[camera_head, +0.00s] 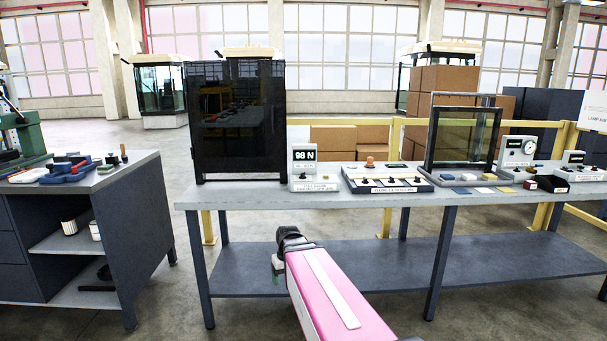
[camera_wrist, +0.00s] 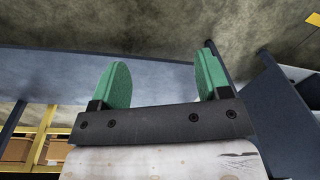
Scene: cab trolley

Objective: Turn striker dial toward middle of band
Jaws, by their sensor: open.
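A small grey unit (camera_head: 301,157) with a lit display reading "98 N" stands on the long workbench, just right of a dark tinted panel. A small dark knob (camera_head: 309,177) shows low on its front, which may be the striker dial; its pointer and any band are too small to read. My gripper (camera_head: 278,268) is below and in front of the bench top, apart from the unit. In the wrist view the two green fingers of my gripper (camera_wrist: 163,62) are spread with nothing between them. The unit is not visible there.
The dark panel (camera_head: 238,120) rises left of the unit. A control box (camera_head: 388,179), a framed glass screen (camera_head: 463,140) and gauges (camera_head: 516,151) stand to the right. The bench (camera_head: 250,194) has a lower shelf (camera_head: 345,262). A tool-covered side bench (camera_head: 130,175) stands left.

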